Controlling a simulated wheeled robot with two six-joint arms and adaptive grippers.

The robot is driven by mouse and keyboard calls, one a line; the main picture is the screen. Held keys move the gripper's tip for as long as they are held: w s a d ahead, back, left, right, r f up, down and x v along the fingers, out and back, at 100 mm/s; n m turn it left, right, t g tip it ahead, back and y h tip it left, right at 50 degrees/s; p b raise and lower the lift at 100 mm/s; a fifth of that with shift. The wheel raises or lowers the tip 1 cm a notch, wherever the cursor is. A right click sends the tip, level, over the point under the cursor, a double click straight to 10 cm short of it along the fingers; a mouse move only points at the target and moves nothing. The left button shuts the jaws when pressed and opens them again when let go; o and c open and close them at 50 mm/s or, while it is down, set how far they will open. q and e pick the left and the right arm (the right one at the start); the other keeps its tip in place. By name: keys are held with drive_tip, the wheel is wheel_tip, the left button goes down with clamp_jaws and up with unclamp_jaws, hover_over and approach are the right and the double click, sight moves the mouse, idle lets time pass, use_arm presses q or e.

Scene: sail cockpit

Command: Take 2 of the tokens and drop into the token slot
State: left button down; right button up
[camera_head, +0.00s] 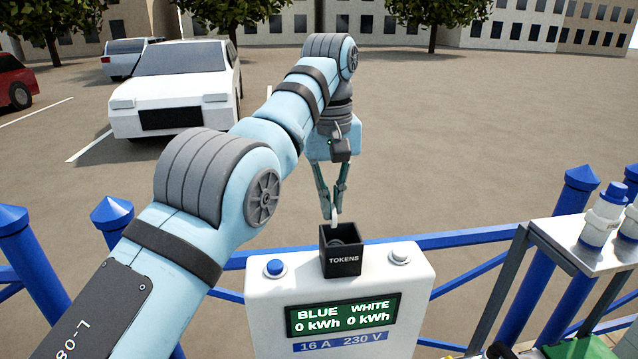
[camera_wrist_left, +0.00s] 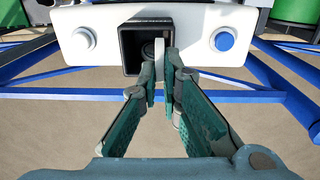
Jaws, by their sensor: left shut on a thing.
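My left gripper (camera_head: 333,212) points down above the black box (camera_head: 341,265) marked TOKENS and is shut on a pale token (camera_head: 334,218). In the left wrist view the token (camera_wrist_left: 159,55) is seen edge-on between the two fingertips (camera_wrist_left: 160,78), in front of the box opening (camera_wrist_left: 131,50). The box stands on top of a white meter post (camera_head: 265,315). Something grey and round shows inside the box, too dark to tell clearly. I cannot make out a token slot. My right gripper is not in view.
A blue button (camera_head: 275,268) and a white button (camera_head: 400,256) flank the box. The post's green display (camera_head: 343,314) reads 0 kWh for blue and white. Blue railings (camera_head: 470,238) run behind. A table (camera_head: 572,246) with blue-and-white connectors (camera_head: 600,215) stands right.

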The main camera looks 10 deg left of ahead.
sight(333, 215)
use_arm(q)
drive_tip(key=shift+s+f+b, duration=0.2)
drive_tip(key=shift+f+b, duration=0.4)
drive_tip(key=shift+s+f+b, duration=0.15)
drive_tip(key=shift+f+b, duration=0.45)
drive_tip(key=shift+w+d+f+b, duration=0.1)
drive_tip(key=shift+w+f+b, duration=0.4)
drive_tip(key=shift+w+f, duration=0.3)
drive_tip(key=shift+w, duration=0.35)
drive_tip(key=shift+s+r, duration=0.2)
drive_tip(key=shift+s, duration=0.25)
drive_tip(key=c, duration=1.7)
unclamp_jaws()
drive_tip(key=shift+s, duration=0.2)
drive_tip(key=shift+w+f, duration=0.1)
drive_tip(key=shift+w, duration=0.25)
